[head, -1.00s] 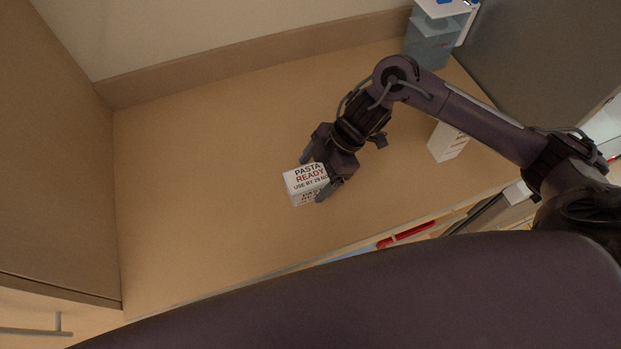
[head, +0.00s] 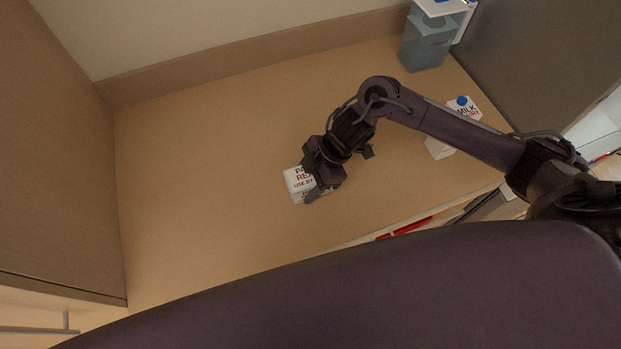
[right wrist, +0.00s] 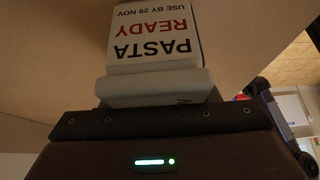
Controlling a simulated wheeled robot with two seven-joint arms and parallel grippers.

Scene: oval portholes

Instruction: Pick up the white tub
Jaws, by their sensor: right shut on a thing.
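The white tub (head: 293,181) stands on the tan counter, with "PASTA READY, USE BY" printed on it. In the right wrist view the tub (right wrist: 155,45) appears upside down, straight ahead of the gripper body, its label clear. My right gripper (head: 309,182) is shut on the tub's right side and covers part of its lettering. I cannot tell whether the tub is clear of the counter. My left gripper is not in view.
A milk carton (head: 438,149) with a blue cap stands partly behind my right forearm. A bluish clear dispenser (head: 425,50) stands at the back right. A wooden panel (head: 50,150) bounds the left. The counter (head: 190,150) left of the tub is clear.

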